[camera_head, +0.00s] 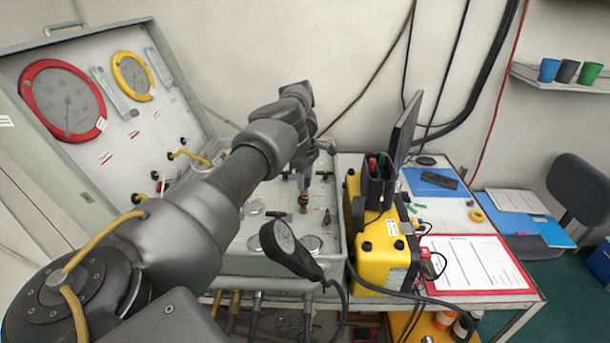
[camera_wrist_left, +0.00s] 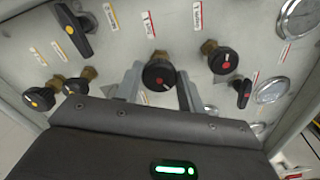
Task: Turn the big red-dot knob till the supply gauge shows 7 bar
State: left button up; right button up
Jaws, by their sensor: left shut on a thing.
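The big red-dot knob (camera_wrist_left: 158,75) is black, with a red dot and a pale pointer mark on its face. In the left wrist view, my left gripper (camera_wrist_left: 160,92) has one finger on each side of this knob and is shut on it. In the head view, my left gripper (camera_head: 304,178) reaches down to the panel (camera_head: 240,262), and its fingers are small and partly hidden by the arm. Several round gauges show, including a red-rimmed one (camera_head: 62,99) and a yellow-rimmed one (camera_head: 133,76) in the lid. I cannot tell which is the supply gauge or read any needle. My right gripper is not in view.
Another red-dot knob (camera_wrist_left: 223,61) sits close right of the gripped one. Yellow-dot knobs (camera_wrist_left: 40,99) are at the left. A yellow case (camera_head: 380,250) stands right of the panel.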

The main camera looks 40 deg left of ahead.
pick_arm(q)
jog(key=shift+w+a+r+m+p, duration=0.15)
jog(key=shift+m+p, duration=0.15)
jog(key=shift+m, duration=0.35)
jog(key=shift+s+d+r+m+p, duration=0.1)
jog(key=shift+m+p, duration=0.15)
jog(key=shift+m, duration=0.4)
jog(key=o, duration=1)
jog(key=shift+f, duration=0.2)
jog(key=shift+c, duration=0.2)
jog(key=shift+r, duration=0.1)
jog(key=shift+r, duration=0.3)
notch_tip(320, 180, up, 10)
